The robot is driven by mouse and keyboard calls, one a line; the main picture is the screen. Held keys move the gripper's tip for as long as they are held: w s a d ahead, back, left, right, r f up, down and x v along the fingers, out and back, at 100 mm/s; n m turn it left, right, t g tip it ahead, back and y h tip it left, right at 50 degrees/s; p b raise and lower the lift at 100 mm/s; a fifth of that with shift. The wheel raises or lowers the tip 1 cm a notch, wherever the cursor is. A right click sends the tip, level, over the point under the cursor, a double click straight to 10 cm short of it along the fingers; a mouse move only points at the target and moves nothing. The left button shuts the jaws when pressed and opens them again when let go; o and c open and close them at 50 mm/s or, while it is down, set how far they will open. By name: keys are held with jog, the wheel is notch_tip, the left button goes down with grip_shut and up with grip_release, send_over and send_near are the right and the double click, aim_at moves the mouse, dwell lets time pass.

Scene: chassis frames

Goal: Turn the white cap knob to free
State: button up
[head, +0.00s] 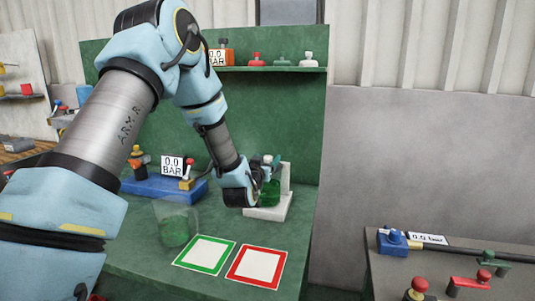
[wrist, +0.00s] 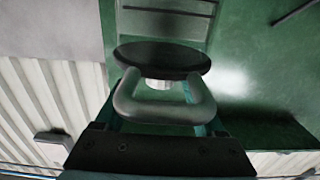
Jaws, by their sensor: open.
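My gripper (head: 270,163) is at the white stand (head: 270,212) on the green bench, beside a green vessel (head: 270,192). In the wrist view the fingers of my gripper (wrist: 162,105) are apart, with a thick grey U-shaped bar between them. Beyond the bar is a dark round disc (wrist: 160,58) with a short white cylinder (wrist: 158,85) at its edge. I cannot tell whether this cylinder is the white cap knob, or whether the fingers touch anything. The knob's setting cannot be read. My wrist hides part of the stand in the head view.
A blue unit (head: 165,187) with a 0.0 BAR display stands left of my gripper. A clear beaker of green liquid (head: 175,228) and green and red framed squares (head: 257,266) lie in front. Small caps sit on the shelf (head: 270,69). A grey bench (head: 440,280) is at right.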

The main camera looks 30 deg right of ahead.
jog(key=shift+w+d, duration=0.45)
grip_shut()
dwell(0.4)
